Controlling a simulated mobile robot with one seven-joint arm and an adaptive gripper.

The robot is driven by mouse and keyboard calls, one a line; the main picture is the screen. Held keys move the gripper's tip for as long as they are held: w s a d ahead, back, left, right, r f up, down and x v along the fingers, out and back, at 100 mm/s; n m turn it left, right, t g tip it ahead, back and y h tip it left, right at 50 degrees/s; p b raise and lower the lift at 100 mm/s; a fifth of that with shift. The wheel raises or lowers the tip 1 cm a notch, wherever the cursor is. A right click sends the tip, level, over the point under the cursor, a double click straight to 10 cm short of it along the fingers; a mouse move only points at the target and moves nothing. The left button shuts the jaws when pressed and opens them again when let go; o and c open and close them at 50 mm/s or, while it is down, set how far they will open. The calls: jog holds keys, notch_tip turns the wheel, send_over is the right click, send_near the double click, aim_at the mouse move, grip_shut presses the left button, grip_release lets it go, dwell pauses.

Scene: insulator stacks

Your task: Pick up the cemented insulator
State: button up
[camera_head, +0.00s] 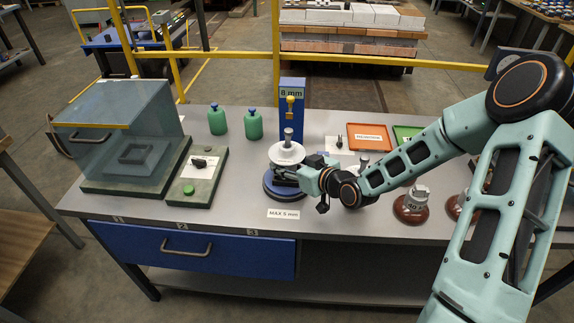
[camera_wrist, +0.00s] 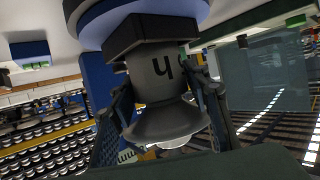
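The insulator (camera_head: 286,153) stands upright on a round blue base (camera_head: 283,189) in the head view, with a pale disc and a grey pin on top. My gripper (camera_head: 306,176) reaches in from the right under the disc. Its fingers (camera_wrist: 160,90) lie on both sides of the cap, very close to it. Whether they press on it cannot be told.
A blue post marked 8 mm (camera_head: 292,105) stands just behind. Two green bottles (camera_head: 253,125), a switch box (camera_head: 196,177) and a clear-covered box (camera_head: 125,140) are to the left. An orange tray (camera_head: 369,137), a green tray (camera_head: 407,133) and brown insulators (camera_head: 412,206) are to the right.

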grip_shut()
jog(key=shift+w+r, duration=0.1)
jog(key=shift+r, duration=0.05)
